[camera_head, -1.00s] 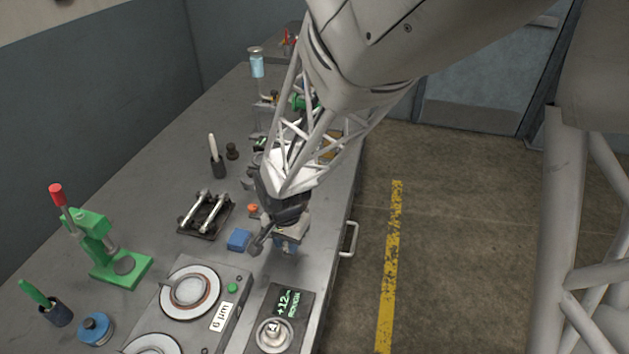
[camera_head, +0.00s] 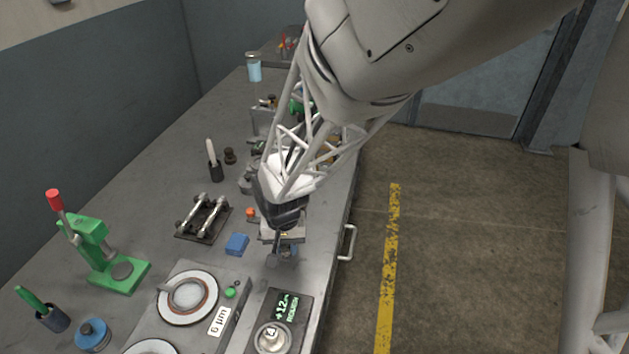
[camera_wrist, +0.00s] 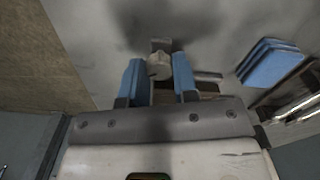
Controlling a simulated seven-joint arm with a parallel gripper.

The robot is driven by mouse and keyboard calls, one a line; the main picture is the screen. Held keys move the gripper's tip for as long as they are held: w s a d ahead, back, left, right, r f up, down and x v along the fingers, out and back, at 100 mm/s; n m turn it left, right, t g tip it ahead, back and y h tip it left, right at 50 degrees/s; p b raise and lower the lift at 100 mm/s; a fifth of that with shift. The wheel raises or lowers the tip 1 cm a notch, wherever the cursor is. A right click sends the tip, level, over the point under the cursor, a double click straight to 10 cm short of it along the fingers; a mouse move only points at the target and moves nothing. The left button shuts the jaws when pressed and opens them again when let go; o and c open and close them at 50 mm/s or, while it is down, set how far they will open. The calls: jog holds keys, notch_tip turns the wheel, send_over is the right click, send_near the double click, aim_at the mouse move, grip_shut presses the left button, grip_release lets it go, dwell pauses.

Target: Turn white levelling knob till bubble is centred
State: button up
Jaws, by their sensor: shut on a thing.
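My gripper (camera_wrist: 158,82) has blue-padded fingers in the wrist view, with a pale round knob (camera_wrist: 159,66) between their tips. The gripper is shut on this knob, and a dark line marks its face. In the head view my gripper (camera_head: 283,240) is at the bench's right edge, over a small device that it mostly hides. No bubble can be made out in either view.
A blue block (camera_head: 237,244) lies left of my gripper. A black stand with metal rollers (camera_head: 203,217) and a green press (camera_head: 105,258) stand farther left. A plate marked "6 µm" (camera_head: 218,321) lies in front. Floor is open to the right.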

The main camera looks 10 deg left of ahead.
aim_at(286, 248)
jog(key=n, duration=0.5)
jog(key=shift+n, duration=0.3)
dwell(0.4)
jog(key=o, duration=0.9)
jog(key=shift+r, duration=0.1)
jog(key=shift+r, duration=3.8)
jog(key=shift+d, duration=0.1)
